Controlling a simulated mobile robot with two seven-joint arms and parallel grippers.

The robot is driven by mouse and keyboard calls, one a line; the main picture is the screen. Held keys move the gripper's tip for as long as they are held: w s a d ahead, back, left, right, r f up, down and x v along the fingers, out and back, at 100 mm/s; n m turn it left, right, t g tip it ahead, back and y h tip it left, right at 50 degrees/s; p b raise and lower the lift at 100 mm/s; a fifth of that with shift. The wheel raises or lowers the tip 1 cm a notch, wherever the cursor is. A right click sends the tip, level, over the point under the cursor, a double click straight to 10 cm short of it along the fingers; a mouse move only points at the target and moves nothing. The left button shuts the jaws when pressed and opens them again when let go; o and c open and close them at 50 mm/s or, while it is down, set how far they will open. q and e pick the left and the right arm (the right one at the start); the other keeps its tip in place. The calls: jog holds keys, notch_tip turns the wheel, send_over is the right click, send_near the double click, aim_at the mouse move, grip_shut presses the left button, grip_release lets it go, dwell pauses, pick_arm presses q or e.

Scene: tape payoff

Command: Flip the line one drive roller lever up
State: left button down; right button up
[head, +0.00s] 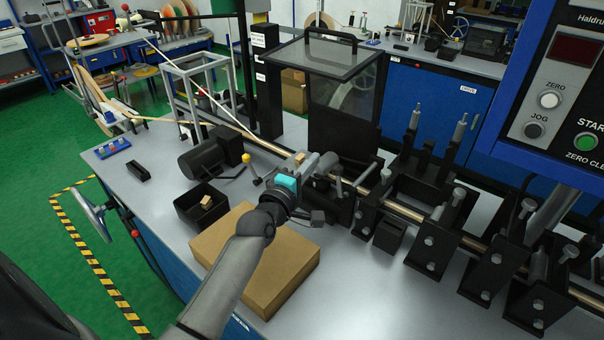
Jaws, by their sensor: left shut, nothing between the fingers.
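A short lever with a yellow ball knob (246,158) stands on the machine bench, just left of my left gripper. It leans up and to the left; its lower end is near the gripper. No label shows whether it is the line one drive roller lever. My left gripper (322,165) is shut and empty beside the black rollers and blocks of the line. Its fingertips are small and hard to separate from the dark parts behind. The knob is apart from the gripper. My right gripper is not in view.
A cardboard box (262,288) lies under my left forearm. A black bin (202,205) and a dark motor (207,157) stand left of the gripper. A clear-fronted guard (340,90) rises behind. Black roller stands (440,235) and a control panel (560,85) fill the right.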

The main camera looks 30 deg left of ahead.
aim_at(334, 171)
pick_arm(q)
jog(key=shift+s+d+p, duration=0.15)
jog(key=shift+s+d, duration=0.2)
jog(key=shift+d, duration=0.55)
jog(key=shift+s+d+p, duration=0.15)
jog(key=shift+s+d, duration=0.15)
jog(key=shift+d, duration=0.6)
jog(key=d+m+p, duration=0.1)
jog(key=d+m, duration=0.1)
jog(key=m, duration=0.1)
jog(key=shift+s+d+r+p, duration=0.1)
jog(key=shift+s+r+p, duration=0.05)
jog(key=shift+r+p, duration=0.2)
jog(key=d+m, duration=0.1)
jog(key=d+m+t, duration=0.1)
jog(key=shift+s+f+m+p, duration=0.1)
jog(key=shift+s+m+p, duration=0.05)
jog(key=shift+m+p, duration=0.15)
